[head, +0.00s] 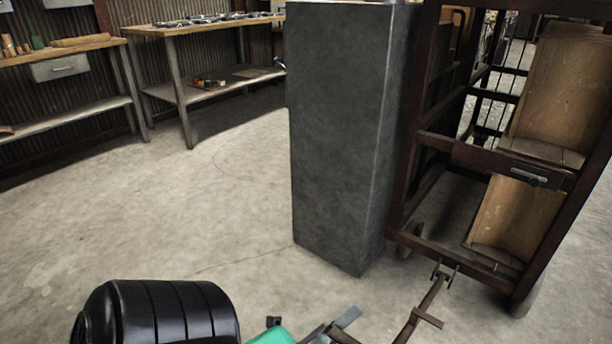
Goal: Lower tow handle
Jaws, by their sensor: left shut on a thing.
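The tow handle (428,302) is a thin brown metal bar with a short crosspiece, hinged at the low front edge of a dark brown wheeled cart (455,150). It slopes from the hinge down to the bottom edge of the picture, where its near end is cut off. My left gripper (345,328) is at the bottom edge, just left of the bar, with grey finger parts and a green part showing. It is shut on the tow handle; the grip itself is mostly out of the picture. My right gripper is not in view.
A tall dark grey block or cabinet (340,140) stands directly left of the cart. The cart holds wooden panels (560,90). Workbenches (190,35) line the corrugated back wall.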

